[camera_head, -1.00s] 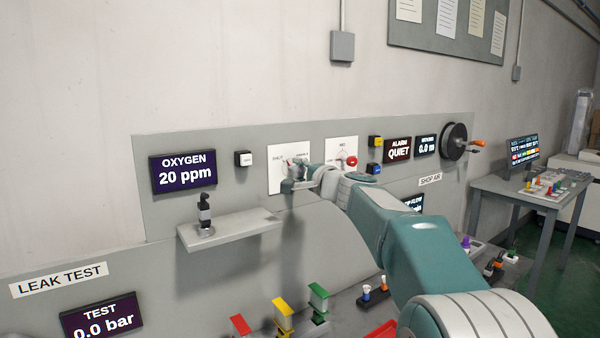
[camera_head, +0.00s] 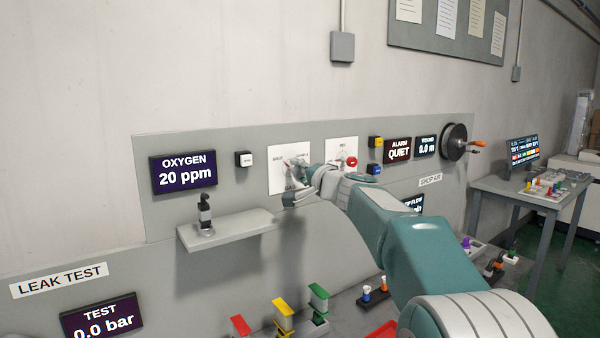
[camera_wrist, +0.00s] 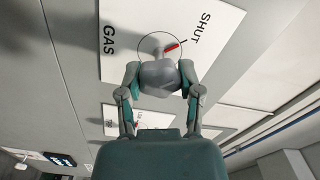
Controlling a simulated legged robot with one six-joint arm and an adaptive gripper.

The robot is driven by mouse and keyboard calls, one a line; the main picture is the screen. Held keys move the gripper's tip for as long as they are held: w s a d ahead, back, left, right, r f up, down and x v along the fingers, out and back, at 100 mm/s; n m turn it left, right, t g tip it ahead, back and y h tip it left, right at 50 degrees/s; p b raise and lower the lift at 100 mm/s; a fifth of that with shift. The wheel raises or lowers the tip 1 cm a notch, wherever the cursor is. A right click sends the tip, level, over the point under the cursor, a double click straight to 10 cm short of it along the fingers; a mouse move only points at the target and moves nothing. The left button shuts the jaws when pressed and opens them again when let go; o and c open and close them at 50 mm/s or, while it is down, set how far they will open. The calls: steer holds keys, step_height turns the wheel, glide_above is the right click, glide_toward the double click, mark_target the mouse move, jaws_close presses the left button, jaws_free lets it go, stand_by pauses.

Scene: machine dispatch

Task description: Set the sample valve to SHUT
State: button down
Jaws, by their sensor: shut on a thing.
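The sample valve's white plate (camera_head: 277,181) is on the grey panel; in the wrist view the plate (camera_wrist: 120,70) shows the words SHUT and GAS. The valve's grey knob (camera_wrist: 160,75) stands out from the plate, inside a drawn circle. Its red pointer (camera_wrist: 172,47) points towards the tick beside SHUT and looks roughly in line with it. My gripper (camera_wrist: 160,85) is shut on the knob, one finger on each side. In the head view my gripper (camera_head: 297,180) is at the plate and hides part of it and most of the knob.
A second white plate with a red knob (camera_head: 351,162) is close to the right, beside my wrist. A white button (camera_head: 243,159) and the oxygen display (camera_head: 183,170) are to the left. A shelf (camera_head: 229,230) with a black fitting (camera_head: 205,212) juts out below left.

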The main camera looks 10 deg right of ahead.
steer(key=shift+c, duration=1.3)
jaws_free()
steer(key=shift+w+a+f, duration=0.1)
steer(key=shift+a+f, duration=0.05)
steer(key=shift+f, duration=0.2)
steer(key=shift+r, duration=0.15)
steer(key=shift+s+d, duration=0.25)
steer(key=shift+s, duration=0.25)
steer(key=v, duration=1.1)
steer(key=shift+a, duration=0.15)
